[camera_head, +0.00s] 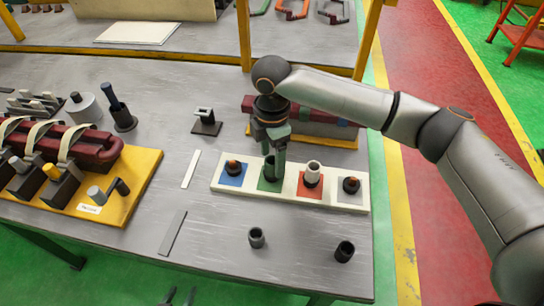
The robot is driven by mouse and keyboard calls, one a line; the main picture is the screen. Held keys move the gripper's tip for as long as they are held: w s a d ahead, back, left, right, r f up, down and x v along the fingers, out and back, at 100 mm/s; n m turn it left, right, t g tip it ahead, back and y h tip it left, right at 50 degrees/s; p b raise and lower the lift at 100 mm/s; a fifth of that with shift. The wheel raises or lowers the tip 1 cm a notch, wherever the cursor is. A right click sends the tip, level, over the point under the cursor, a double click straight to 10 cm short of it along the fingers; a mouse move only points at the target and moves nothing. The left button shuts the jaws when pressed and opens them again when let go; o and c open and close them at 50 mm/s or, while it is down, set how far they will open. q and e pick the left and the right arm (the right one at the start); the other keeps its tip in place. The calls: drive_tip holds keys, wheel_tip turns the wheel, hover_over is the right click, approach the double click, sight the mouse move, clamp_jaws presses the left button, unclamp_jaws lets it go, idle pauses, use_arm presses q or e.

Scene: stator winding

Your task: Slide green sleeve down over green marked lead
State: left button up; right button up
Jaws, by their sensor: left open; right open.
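A white terminal strip (344,203) on the grey table carries blue, green, red and grey squares, each with an upright lead. My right gripper (275,160) points down over the green square (264,186), its jaws open. A dark green sleeve (269,169) stands upright on the green square, right at the fingertips; the green lead itself is hidden, and I cannot tell how far down the sleeve sits. My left gripper (178,298) shows only as dark fingertips at the bottom edge, open and empty, away from the strip.
Two dark sleeves (257,238) (345,251) stand near the front edge. The front middle table is mostly clear.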

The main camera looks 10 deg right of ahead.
wheel_tip(320, 180, up, 12)
idle(0.4)
drive_tip(key=shift+f, duration=0.1)
idle(0.4)
